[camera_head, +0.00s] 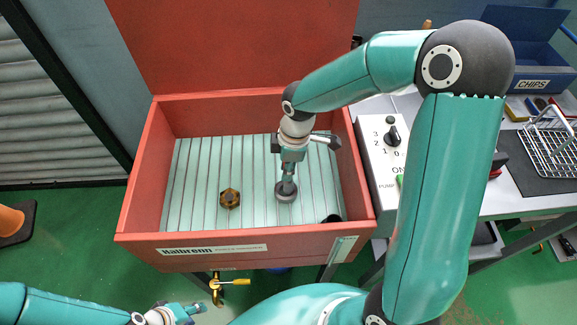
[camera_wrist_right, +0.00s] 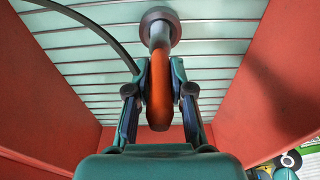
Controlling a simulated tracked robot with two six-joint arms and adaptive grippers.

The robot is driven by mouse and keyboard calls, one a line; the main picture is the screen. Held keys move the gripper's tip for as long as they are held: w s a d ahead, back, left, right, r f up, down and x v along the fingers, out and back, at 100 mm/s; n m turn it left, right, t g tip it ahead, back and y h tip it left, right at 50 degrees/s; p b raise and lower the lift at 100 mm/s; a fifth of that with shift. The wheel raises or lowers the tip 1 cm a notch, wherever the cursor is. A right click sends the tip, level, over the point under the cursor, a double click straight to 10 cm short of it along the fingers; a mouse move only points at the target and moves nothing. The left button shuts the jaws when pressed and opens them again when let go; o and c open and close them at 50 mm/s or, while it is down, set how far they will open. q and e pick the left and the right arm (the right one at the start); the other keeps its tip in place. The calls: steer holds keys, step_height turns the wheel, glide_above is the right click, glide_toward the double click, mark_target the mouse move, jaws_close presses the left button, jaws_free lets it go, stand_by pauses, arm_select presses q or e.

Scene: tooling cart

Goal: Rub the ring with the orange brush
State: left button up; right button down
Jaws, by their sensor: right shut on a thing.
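The ring (camera_head: 230,199) is a brown, brass-coloured piece with a hexagonal outline, lying on the ribbed floor of the red basin in the head view. My right gripper (camera_head: 289,172) is inside the basin, to the right of the ring. In the right wrist view, my right gripper (camera_wrist_right: 160,95) is shut on the orange brush (camera_wrist_right: 160,90), around its orange handle. A grey neck leads to its round grey head, which also shows in the head view (camera_head: 287,192). The head is apart from the ring; I cannot tell if it touches the floor. My left gripper (camera_head: 190,312) is low at left, outside the basin.
The red basin (camera_head: 145,178) has upright walls and a raised lid (camera_head: 235,45). A dark hose (camera_wrist_right: 90,30) curves at left in the wrist view. A control box (camera_head: 383,165) stands right of the basin. A wire basket (camera_head: 548,150) is further right. The basin's left floor is clear.

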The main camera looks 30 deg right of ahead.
arm_select(q)
steer(key=shift+w+r+p, duration=0.25)
steer(key=shift+r+p, duration=1.1)
steer(key=shift+p, duration=0.05)
steer(key=shift+w+r+p, duration=0.2)
steer(key=shift+r+p, duration=1.1)
steer(key=shift+p, duration=0.1)
arm_select(e)
step_height(320, 180, up, 8)
steer(key=w+a, duration=0.1)
steer(key=a, duration=0.1)
steer(key=shift+w+a, duration=0.15)
steer(key=shift+a, duration=0.05)
